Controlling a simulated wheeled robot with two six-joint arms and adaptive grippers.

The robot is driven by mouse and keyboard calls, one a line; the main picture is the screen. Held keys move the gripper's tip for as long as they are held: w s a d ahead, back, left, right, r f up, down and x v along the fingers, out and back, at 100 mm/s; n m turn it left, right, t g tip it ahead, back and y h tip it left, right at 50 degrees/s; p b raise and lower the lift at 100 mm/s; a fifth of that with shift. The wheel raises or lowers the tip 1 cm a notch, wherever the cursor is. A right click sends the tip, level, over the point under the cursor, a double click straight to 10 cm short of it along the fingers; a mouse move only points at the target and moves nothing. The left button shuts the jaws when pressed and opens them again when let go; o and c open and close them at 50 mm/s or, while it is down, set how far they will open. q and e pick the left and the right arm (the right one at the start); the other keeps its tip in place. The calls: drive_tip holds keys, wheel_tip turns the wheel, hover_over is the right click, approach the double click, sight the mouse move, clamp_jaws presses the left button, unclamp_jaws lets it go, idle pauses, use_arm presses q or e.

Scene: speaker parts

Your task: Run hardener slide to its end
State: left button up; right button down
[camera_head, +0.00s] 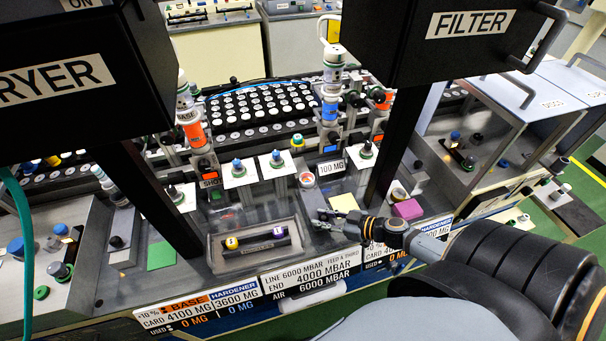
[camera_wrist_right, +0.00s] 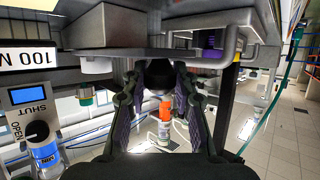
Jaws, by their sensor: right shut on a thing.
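The hardener unit stands at the back centre as an upright cylinder with a blue band (camera_head: 330,110), above a sign reading 100 MG (camera_head: 331,168). The blue-banded cylinder (camera_wrist_right: 46,152) also shows at the left of the right wrist view, beside a SHUT/OPEN label (camera_wrist_right: 28,96). My right gripper (camera_head: 326,217) is low over the bench in front of that unit. In the right wrist view its fingers (camera_wrist_right: 160,88) are shut on a dark piece (camera_wrist_right: 160,73), mostly hidden between them. I cannot tell the slide's position. My left gripper is not in view.
The base unit with an orange band (camera_head: 196,134) stands left of the hardener unit. A shallow tray (camera_head: 232,262) with small parts lies left of my right gripper. A pink block (camera_head: 407,209) and a yellow pad (camera_head: 344,202) lie close by. The FILTER box (camera_head: 440,55) hangs above.

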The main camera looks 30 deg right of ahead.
drive_tip(key=shift+s+a+p, duration=0.25)
drive_tip(key=shift+s+p, duration=0.55)
drive_tip(key=shift+s, duration=0.2)
drive_tip(key=shift+s+a+p, duration=0.2)
drive_tip(key=shift+s+p, duration=0.55)
drive_tip(key=shift+s, duration=0.25)
drive_tip(key=c, duration=1)
unclamp_jaws()
